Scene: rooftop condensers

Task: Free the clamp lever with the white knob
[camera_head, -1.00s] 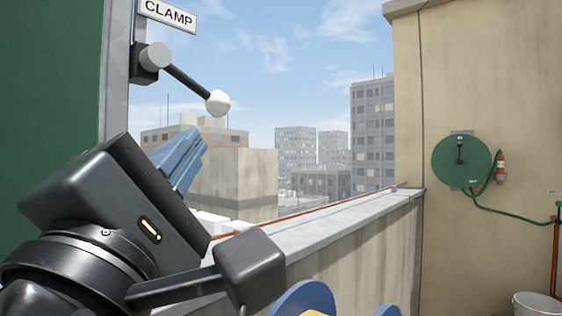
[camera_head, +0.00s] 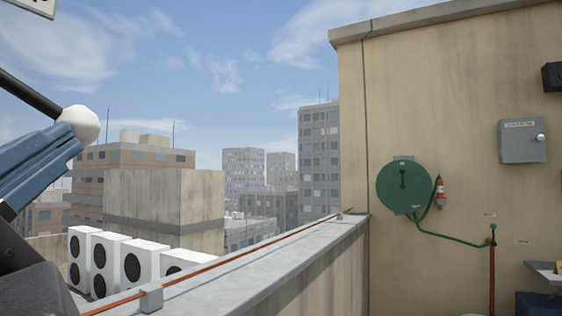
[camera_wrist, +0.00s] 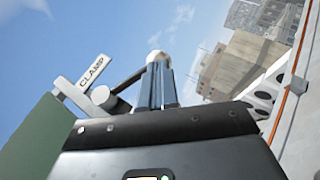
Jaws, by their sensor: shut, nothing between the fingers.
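The white knob (camera_head: 80,123) is at the left of the head view, on the end of the black clamp lever (camera_head: 28,93), which slopes down to the right. The lever also shows in the wrist view (camera_wrist: 127,82), running from its grey pivot (camera_wrist: 100,95) towards my fingers. My gripper (camera_head: 68,140) has blue fingers, shut and empty, with the tips at the underside of the knob. They look in contact, but I cannot be sure. In the wrist view my fingertips (camera_wrist: 159,64) cover much of the knob. The pivot is outside the head view.
The CLAMP sign (camera_wrist: 92,70) is above the pivot, beside a green panel (camera_wrist: 38,140). A parapet (camera_head: 265,272) with an orange conduit runs along the roof edge. A green hose reel (camera_head: 402,187) and a grey box (camera_head: 522,141) are on the beige wall. Air is clear right of the knob.

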